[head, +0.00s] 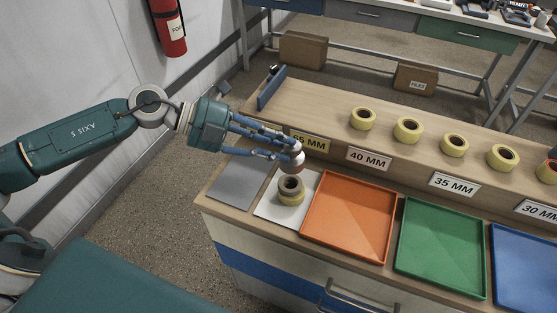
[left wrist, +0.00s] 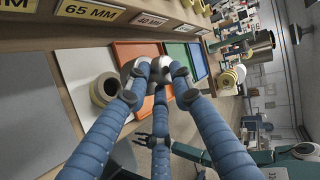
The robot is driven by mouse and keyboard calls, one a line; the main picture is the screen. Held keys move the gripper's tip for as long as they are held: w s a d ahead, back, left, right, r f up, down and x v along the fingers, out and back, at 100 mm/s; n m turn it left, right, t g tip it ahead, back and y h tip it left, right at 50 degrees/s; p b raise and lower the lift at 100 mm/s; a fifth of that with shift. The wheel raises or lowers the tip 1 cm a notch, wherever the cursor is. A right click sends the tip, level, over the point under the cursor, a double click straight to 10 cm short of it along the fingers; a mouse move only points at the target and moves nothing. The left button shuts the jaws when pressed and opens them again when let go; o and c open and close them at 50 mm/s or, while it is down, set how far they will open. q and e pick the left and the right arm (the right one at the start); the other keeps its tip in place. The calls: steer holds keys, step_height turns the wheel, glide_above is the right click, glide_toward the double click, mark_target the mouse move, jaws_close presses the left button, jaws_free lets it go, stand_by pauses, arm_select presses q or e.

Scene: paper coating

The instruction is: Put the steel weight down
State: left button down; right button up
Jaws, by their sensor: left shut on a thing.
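My left gripper (head: 291,153) is shut on the steel weight (left wrist: 155,69), a shiny rounded grey piece between the blue fingers. Its fingertips hide part of it. In the head view the hand is above the back edge of the white sheet (head: 268,208), just behind a yellow tape roll with a grey-brown ring on top (head: 291,189). The roll also shows in the left wrist view (left wrist: 104,90), left of the fingertips. My right gripper (left wrist: 152,141) shows small and dark in the left wrist view, fingers apart, with nothing visible in it.
A grey plate (head: 238,182) lies left of the white sheet. Orange (head: 345,215), green (head: 440,245) and blue (head: 524,265) trays stand to its right. Behind, a raised shelf carries several yellow rolls (head: 408,129) and width labels (head: 369,159).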

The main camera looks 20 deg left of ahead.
arm_select(q)
step_height(320, 180, down, 5)
steer(key=shift+a+f, duration=0.1)
steer(key=shift+f, duration=0.05)
arm_select(e)
steer(key=shift+a+r, duration=0.25)
steer(key=shift+a, duration=0.4)
arm_select(q)
steer(key=shift+f, duration=0.1)
arm_select(e)
steer(key=shift+s+d+f, duration=0.1)
arm_select(q)
steer(key=shift+f, duration=0.4)
arm_select(e)
steer(key=shift+d+f, duration=0.15)
steer(key=shift+d, duration=0.2)
arm_select(q)
steer(key=shift+f, duration=0.1)
steer(key=c, duration=1.5)
jaws_free()
steer(key=shift+f, duration=0.1)
arm_select(e)
steer(key=shift+d, duration=0.15)
